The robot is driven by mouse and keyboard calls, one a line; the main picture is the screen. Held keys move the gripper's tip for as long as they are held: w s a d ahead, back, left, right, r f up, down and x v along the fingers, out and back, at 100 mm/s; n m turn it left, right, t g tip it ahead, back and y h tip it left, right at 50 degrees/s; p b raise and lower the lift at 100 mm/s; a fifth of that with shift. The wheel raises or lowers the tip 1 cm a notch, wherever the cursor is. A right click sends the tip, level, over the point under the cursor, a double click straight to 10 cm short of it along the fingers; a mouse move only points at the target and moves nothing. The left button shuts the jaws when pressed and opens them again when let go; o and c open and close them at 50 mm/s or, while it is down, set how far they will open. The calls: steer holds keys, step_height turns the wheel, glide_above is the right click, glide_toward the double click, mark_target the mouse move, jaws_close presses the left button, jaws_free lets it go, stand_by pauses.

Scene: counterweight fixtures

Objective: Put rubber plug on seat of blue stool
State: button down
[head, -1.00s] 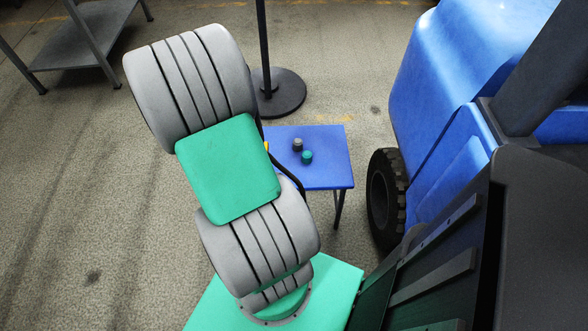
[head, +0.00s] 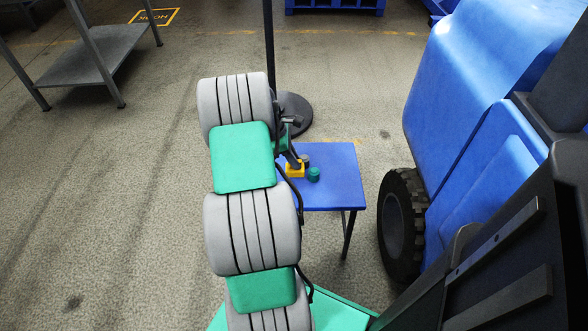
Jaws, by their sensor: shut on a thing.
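The blue stool (head: 335,185) stands right of my arm, its flat square seat partly covered by the arm. My gripper (head: 294,162) reaches down over the seat's left part. It is shut on a small yellow block (head: 295,171), low over or on the seat; I cannot tell whether they touch. A small grey round piece (head: 305,160) and a teal round piece (head: 314,174) stand on the seat just right of the yellow block. I cannot tell by looks which piece is the rubber plug. The gripper's far side is hidden.
A dark post on a round base (head: 292,115) stands just behind the stool. A large blue vehicle with a black wheel (head: 400,220) is close on the right. A grey metal shelf (head: 100,75) stands at upper left. The seat's right part is clear.

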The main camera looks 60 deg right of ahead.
steer(key=shift+w+d+f+b, duration=0.15)
steer(key=shift+f+b, duration=0.25)
steer(key=shift+f, duration=0.55)
steer(key=shift+w+d+f+b, duration=0.15)
steer(key=shift+f+b, duration=0.25)
steer(key=shift+f, duration=0.55)
steer(key=shift+s+f, duration=0.1)
steer(key=shift+s, duration=0.05)
steer(key=c, duration=1.4)
jaws_free()
steer(key=shift+o, duration=0.2)
